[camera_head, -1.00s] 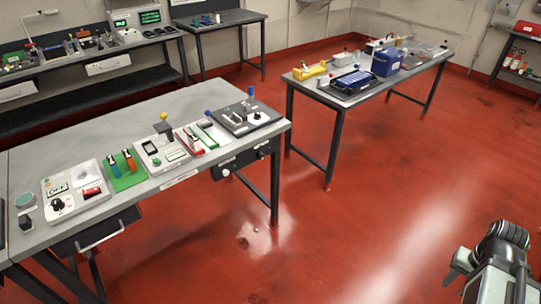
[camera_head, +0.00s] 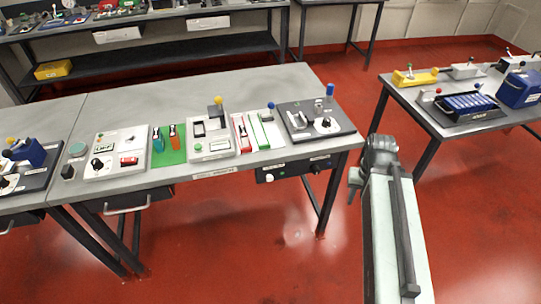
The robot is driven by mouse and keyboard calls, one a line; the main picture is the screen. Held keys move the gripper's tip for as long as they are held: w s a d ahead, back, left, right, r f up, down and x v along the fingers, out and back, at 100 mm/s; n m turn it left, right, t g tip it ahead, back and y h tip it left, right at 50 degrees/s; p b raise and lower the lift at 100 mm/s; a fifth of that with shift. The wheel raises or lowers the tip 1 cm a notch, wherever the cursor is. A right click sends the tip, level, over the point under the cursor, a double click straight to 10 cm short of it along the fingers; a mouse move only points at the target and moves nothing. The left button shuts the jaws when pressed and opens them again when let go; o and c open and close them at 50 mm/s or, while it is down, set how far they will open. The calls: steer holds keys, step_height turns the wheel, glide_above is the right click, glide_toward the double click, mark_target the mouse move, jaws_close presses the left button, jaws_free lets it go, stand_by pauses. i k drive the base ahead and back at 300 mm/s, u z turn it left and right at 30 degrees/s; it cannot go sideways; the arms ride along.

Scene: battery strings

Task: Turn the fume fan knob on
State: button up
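The frames do not make clear which knob is the fume fan's. Under the front edge of the middle bench, at its right end, a dark control panel (camera_head: 290,172) carries a pale round knob (camera_head: 268,178) and a dark knob (camera_head: 315,168); its labels are too small to read. On the bench top, a white box (camera_head: 113,155) has a black dial and a display that seems to read OFF. A dark plate (camera_head: 316,121) at the right end also has a dial. My arm rises at the right of the panel; my gripper cannot be made out.
The middle bench (camera_head: 245,82) also holds several small devices. Its right front leg stands close to my arm. Another table (camera_head: 395,92) with a blue box stands at the right. The red floor (camera_head: 240,250) in front of the bench is open.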

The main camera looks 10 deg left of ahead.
mark_target(314, 168)
steer(key=z, duration=0.05)
steer(key=i, duration=0.45)
steer(key=u, duration=0.35)
steer(key=k, duration=0.85)
steer(key=u, duration=0.15)
steer(key=i, duration=0.9)
steer(key=z, duration=0.1)
steer(key=k, duration=1.05)
steer(key=u, duration=1.05)
steer(key=i, duration=0.3)
steer(key=u, duration=0.2)
